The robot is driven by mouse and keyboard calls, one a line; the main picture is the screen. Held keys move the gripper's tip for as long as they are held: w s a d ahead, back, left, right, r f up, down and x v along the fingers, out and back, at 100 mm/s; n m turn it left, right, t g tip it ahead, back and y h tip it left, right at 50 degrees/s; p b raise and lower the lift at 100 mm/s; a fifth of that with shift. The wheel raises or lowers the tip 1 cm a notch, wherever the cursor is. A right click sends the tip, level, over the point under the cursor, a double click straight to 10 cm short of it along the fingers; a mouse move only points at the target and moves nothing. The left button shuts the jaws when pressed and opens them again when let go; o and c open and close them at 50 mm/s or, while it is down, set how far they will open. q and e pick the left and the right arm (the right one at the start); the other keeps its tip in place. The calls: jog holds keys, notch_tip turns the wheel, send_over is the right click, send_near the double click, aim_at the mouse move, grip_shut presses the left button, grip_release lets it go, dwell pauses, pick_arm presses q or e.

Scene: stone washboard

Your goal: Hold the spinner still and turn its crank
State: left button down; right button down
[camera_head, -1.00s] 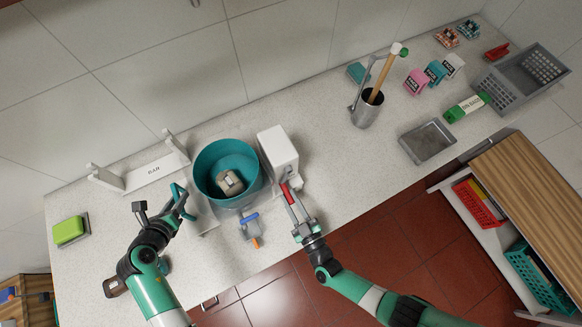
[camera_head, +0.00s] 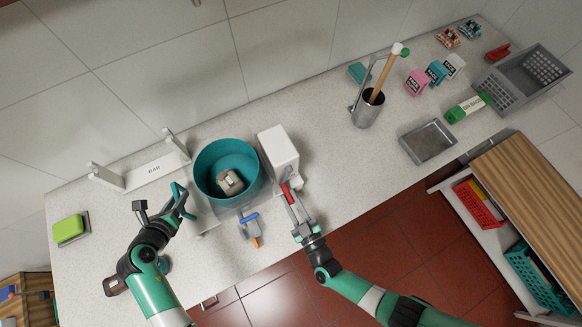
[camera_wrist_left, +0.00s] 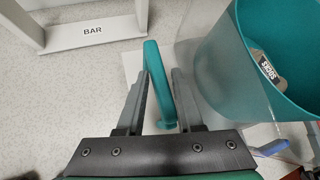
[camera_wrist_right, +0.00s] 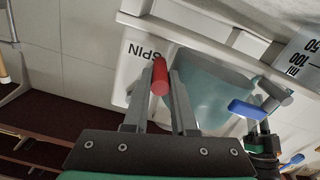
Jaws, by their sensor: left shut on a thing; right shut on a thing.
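The spinner is a teal tub (camera_head: 228,165) with a white housing (camera_head: 279,150) on its right side, marked SPIN in the right wrist view. A grey and beige bundle labelled SOCKS (camera_wrist_left: 268,68) lies inside the tub. My left gripper (camera_head: 182,206) is shut on the teal handle (camera_wrist_left: 160,85) at the tub's left side. My right gripper (camera_head: 292,196) is shut on the red crank grip (camera_wrist_right: 160,76) in front of the white housing. The rest of the crank is mostly hidden behind the fingers.
A spout with a blue lever (camera_head: 249,218) juts from the tub's front, between my arms. A white BAR rack (camera_head: 150,170) and a green sponge (camera_head: 69,231) are to the left. A metal cup with a wooden-handled tool (camera_head: 367,108) and a metal tray (camera_head: 428,142) are to the right.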

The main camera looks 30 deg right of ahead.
aim_at(267, 193)
jog(key=shift+a+r, duration=0.15)
jog(key=shift+a, duration=0.05)
jog(key=shift+a+r+m, duration=0.3)
jog(key=shift+a+m, duration=0.2)
jog(key=shift+m, duration=0.25)
jog(key=shift+a+r+m, duration=0.25)
jog(key=shift+a+m, duration=0.25)
jog(key=shift+m, duration=0.25)
jog(key=m, duration=0.1)
jog(key=a+r+m, duration=0.1)
jog(key=shift+a+r+m, duration=0.15)
jog(key=shift+a+m, duration=0.1)
jog(key=shift+m, duration=0.15)
jog(key=r+m, duration=0.1)
jog(key=a+r+m, duration=0.1)
jog(key=m, duration=0.1)
jog(key=shift+a+r, duration=0.1)
jog(key=shift+a, duration=0.05)
jog(key=shift+a+r+m, duration=0.25)
jog(key=shift+r+m, duration=0.6)
jog(key=shift+m, duration=0.65)
jog(key=c, duration=0.7)
grip_release()
jog(key=shift+w, duration=0.1)
jog(key=shift+c, duration=0.2)
